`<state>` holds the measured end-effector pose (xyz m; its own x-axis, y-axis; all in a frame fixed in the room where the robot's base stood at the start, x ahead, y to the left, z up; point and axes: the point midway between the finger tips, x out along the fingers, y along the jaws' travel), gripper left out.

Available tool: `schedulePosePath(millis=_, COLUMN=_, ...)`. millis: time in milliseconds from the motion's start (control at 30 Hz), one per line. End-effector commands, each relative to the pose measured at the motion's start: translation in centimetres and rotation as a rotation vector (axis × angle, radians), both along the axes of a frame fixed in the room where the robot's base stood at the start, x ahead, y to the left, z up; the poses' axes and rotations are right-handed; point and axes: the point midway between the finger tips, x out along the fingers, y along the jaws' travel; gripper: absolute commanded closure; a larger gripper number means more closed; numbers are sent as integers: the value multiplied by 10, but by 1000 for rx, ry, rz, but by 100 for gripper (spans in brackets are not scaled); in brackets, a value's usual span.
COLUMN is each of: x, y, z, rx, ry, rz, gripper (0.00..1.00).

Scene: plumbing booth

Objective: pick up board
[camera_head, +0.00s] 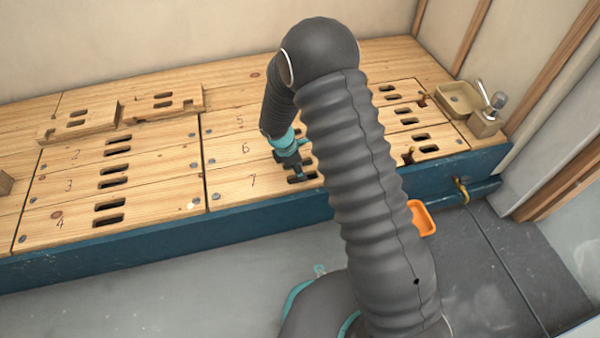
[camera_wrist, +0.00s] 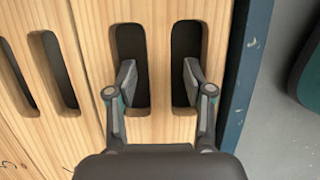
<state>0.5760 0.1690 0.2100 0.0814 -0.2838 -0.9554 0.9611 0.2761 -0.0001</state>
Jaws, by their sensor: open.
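The wooden board marked 7 (camera_head: 240,188) lies flat at the front edge of the bench, with a pair of dark slots in it. My gripper (camera_head: 294,165) is low over these slots, partly hidden behind my arm in the head view. In the wrist view, my gripper (camera_wrist: 158,82) is open. Its two fingers stand at the two slots of the board (camera_wrist: 158,125), with a wooden strip between them. I cannot tell how deep the fingertips reach into the slots.
The board marked 6 (camera_head: 228,152) lies behind. Two loose boards (camera_head: 78,120) (camera_head: 163,104) rest raised at the back left. The blue bench edge (camera_head: 130,238) runs along the front. An orange tray (camera_head: 423,218) is below.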

Motion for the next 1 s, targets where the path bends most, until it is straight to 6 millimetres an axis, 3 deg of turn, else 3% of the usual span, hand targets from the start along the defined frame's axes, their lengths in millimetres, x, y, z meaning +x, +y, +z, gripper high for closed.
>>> schedulePosePath(millis=133, x=0, y=0, z=1, rx=0, ry=-1, rz=0, gripper=48)
schedulePosePath(millis=367, x=0, y=0, z=1, rx=0, ry=0, rz=0, gripper=100)
schedulePosePath(millis=800, x=1, y=0, z=3, rx=1, ry=-2, rz=1, gripper=100)
schedulePosePath(millis=1000, x=1, y=0, z=21, rx=0, ry=-2, rz=1, gripper=100)
